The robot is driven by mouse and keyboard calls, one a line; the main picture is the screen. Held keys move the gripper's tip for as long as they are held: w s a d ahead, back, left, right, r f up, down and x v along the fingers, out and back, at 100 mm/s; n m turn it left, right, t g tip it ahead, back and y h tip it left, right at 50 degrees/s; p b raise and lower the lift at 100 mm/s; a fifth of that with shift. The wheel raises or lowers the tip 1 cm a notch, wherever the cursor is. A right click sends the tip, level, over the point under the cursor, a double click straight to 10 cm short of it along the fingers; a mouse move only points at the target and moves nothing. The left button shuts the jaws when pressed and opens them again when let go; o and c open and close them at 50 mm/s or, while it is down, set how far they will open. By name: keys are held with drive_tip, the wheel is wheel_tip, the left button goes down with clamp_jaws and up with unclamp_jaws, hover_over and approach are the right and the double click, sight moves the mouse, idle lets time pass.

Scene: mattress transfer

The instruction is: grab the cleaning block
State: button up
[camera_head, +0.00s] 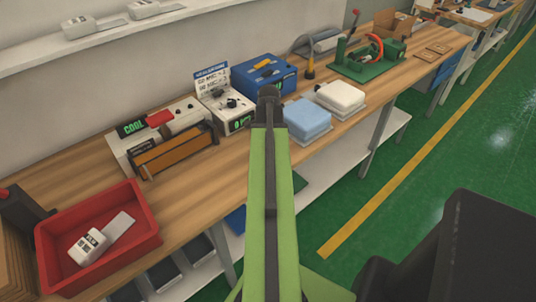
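No thing is plainly marked as the cleaning block, and I cannot tell which one it is. A small white block with dark lettering (88,246) lies in the red bin (152,205) at the lower left, beside a flat grey piece (119,228). A light blue block (307,116) and a white block (341,96) rest on pale bases on the bench, right of my arm. My green arm reaches up the middle of the picture. My gripper (268,97) is at its dark far end, close to the bench devices. Its fingers cannot be made out.
The wooden bench (205,187) runs from lower left to upper right. It holds a device marked COOL (132,128), a white control box (226,106), a blue box (264,77) and a green fixture (368,62). Similar white blocks (79,27) sit on the wall shelf. Green floor lies right.

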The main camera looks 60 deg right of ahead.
drive_tip(key=shift+r, duration=0.1)
clamp_jaws()
idle(0.3)
